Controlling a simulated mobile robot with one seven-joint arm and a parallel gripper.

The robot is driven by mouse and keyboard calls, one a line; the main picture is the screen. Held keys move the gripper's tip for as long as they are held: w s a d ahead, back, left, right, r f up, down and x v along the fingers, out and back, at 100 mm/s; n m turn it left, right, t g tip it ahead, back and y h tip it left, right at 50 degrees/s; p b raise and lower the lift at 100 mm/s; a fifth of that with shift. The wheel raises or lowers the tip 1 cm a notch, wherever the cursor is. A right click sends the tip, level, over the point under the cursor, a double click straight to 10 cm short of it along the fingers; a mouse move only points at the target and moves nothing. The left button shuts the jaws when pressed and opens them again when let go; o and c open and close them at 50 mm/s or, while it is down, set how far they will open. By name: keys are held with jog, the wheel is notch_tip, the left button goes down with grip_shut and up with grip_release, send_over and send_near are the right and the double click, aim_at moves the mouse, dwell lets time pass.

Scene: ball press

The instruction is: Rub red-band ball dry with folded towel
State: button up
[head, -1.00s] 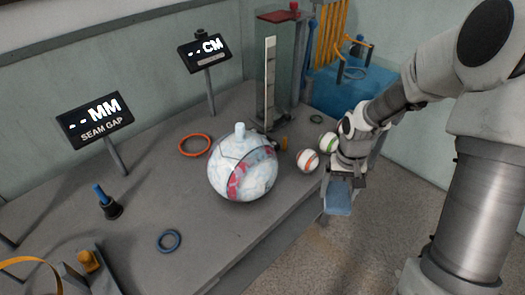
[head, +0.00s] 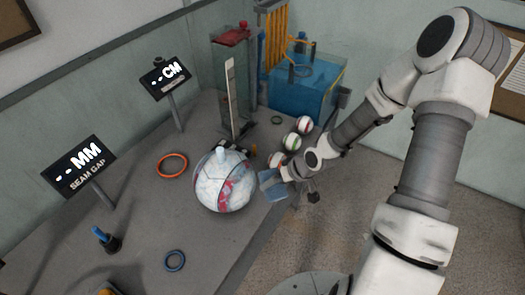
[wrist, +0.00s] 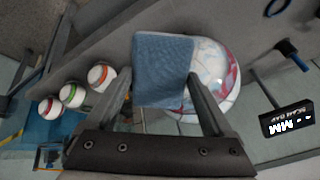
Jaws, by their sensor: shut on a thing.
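My gripper (wrist: 163,95) is shut on the folded blue towel (wrist: 163,65), which hangs flat from the fingertips. In the head view the towel (head: 271,186) is just right of a large pale ball (head: 212,187) with a red band, on the bench. A narrow gap seems to show between them. In the wrist view the towel covers part of the large ball (wrist: 213,62); contact cannot be told there. A small white ball with a red band (head: 304,125) sits farther back, also in the wrist view (wrist: 49,107), away from the towel.
Small balls with green (head: 291,142) and orange (wrist: 101,75) bands lie beside the small red-banded one. A clear column (head: 228,85) and a blue water tank (head: 312,90) stand behind. An orange ring (head: 161,173), a blue ring (head: 174,252) and two displays are at left.

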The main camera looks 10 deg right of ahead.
jog(key=a+r+p, duration=0.1)
jog(key=r, duration=0.1)
jog(key=a+r+y+p, duration=0.1)
jog(key=r+p, duration=0.1)
jog(key=r, duration=0.1)
jog(key=a+r+n+t+y+p, duration=0.1)
jog(key=a+r, duration=0.1)
jog(key=shift+a+r+p, duration=0.1)
jog(key=shift+r+p, duration=0.05)
jog(key=shift+p, duration=0.25)
jog(key=shift+b+x, duration=2.55)
jog(key=shift+x, duration=0.35)
jog(key=shift+w+a+f+b, duration=0.3)
jog(key=shift+a+b, duration=0.15)
